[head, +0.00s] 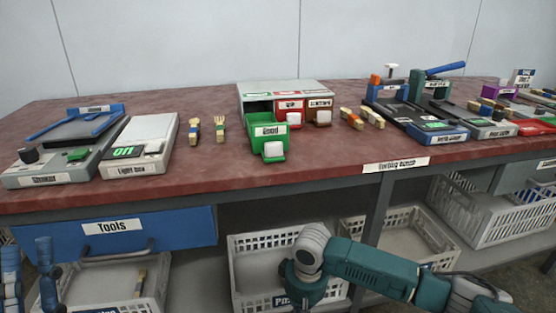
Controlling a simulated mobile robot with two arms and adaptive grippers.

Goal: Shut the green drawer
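The green drawer (268,134), labelled "Good", is pulled out of the left slot of the small grey cabinet (285,87) on the bench. It has a pale handle (273,151) on its front. Its inside looks empty from here. The red drawer (290,112) and the brown drawer (319,113) beside it stick out much less. My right arm reaches in low at the bottom, in front of the bench; its gripper is out of the picture. Blue parts at the lower left edge look like my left arm; no gripper fingers can be made out there. Nothing touches the green drawer.
A light box (141,148) and a grey tray device (60,155) stand at the left. More wooden pieces (362,118) and presses (425,120) are at the right. The bench before the drawer is clear.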

